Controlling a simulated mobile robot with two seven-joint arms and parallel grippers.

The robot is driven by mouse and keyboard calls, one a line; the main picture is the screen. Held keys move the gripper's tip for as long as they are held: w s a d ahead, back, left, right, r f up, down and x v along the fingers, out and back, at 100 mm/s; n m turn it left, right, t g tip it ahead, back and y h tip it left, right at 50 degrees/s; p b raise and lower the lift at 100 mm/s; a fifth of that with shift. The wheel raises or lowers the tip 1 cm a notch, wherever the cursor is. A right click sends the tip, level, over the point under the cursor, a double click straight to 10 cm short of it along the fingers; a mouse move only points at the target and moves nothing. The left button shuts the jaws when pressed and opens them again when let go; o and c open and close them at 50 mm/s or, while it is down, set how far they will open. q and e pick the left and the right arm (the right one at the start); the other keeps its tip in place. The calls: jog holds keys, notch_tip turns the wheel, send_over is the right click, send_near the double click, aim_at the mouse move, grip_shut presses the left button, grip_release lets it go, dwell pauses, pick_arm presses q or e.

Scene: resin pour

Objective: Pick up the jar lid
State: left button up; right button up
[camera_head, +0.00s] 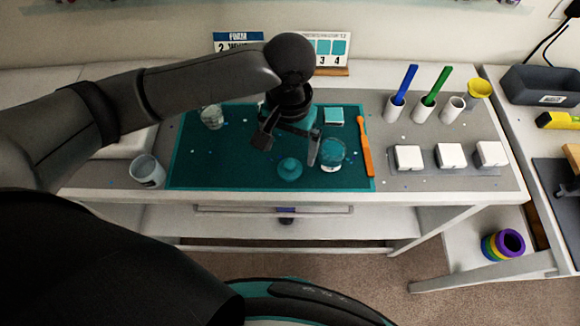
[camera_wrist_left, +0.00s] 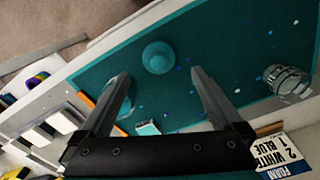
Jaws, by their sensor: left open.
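The jar lid, a round teal disc with a raised knob-like middle (camera_head: 290,168), lies on the teal mat (camera_head: 215,170) near its front edge. In the left wrist view the lid (camera_wrist_left: 158,57) shows just beyond and between my fingertips. My left gripper (camera_head: 288,146) is open and empty, pointing down above the mat behind the lid. Its spread fingers also show in the left wrist view (camera_wrist_left: 160,76). A clear jar with teal contents (camera_head: 332,155) stands just right of the lid, close to one finger. My right gripper is not in view.
An orange stick (camera_head: 365,148) lies at the mat's right edge. A clear glass (camera_head: 212,117) stands at the back left and a grey cup (camera_head: 147,171) at the front left. White blocks (camera_head: 408,157) sit on the right. The mat left of the lid is mostly clear.

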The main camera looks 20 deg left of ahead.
aim_at(291, 162)
pick_arm(q)
jog(key=shift+w+d+f+b, duration=0.1)
jog(key=shift+f+b, duration=0.6)
jog(key=shift+f, duration=2.3)
jog(key=shift+c, duration=0.2)
